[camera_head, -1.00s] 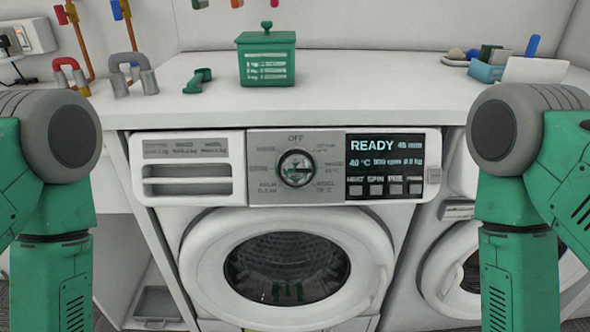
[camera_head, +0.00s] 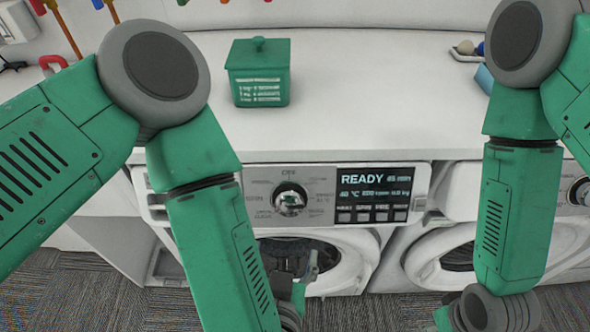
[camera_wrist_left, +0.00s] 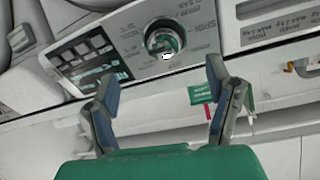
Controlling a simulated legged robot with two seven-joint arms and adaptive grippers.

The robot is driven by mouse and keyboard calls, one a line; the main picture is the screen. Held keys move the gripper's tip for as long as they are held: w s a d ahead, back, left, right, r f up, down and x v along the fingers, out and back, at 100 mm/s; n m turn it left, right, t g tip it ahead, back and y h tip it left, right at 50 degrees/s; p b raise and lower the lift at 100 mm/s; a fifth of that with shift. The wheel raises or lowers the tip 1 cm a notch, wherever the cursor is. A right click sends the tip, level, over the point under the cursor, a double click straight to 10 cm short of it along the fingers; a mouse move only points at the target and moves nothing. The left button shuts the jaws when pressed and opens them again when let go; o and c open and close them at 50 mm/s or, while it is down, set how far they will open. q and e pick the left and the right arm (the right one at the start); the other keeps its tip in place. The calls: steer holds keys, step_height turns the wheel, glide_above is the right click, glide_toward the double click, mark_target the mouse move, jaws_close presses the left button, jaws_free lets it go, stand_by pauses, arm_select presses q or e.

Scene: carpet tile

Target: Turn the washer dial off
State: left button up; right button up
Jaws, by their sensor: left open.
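The washer dial (camera_head: 289,199), a round silver knob on a grey plate, sits mid-panel on the front washer (camera_head: 336,262), below the "OFF" mark. Its exact setting is too small to tell. It also shows in the left wrist view (camera_wrist_left: 164,40), beyond and between my open fingertips. My left gripper (camera_head: 303,277) hangs low before the washer door, below the dial and apart from it; its two fingers are spread and empty in the left wrist view (camera_wrist_left: 160,78). My right arm hangs at the right; its wrist is at the bottom edge and its fingers are out of view.
The panel display (camera_head: 374,195) reads READY. A green lidded box (camera_head: 259,74) stands on the white counter (camera_head: 380,110) above the panel. A second washer (camera_head: 450,255) stands at the right. A small tray of items (camera_head: 466,52) sits at the back right.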

mark_target(289, 209)
arm_select(q)
steer(key=x, duration=0.4)
steer(key=r+x, duration=0.1)
steer(key=x, duration=0.7)
steer(key=shift+w+r, duration=0.15)
steer(key=shift+w, duration=0.2)
steer(key=shift+w+a+f, duration=0.15)
steer(key=shift+w+f, duration=0.1)
steer(key=shift+w, duration=0.35)
steer(key=c, duration=1.2)
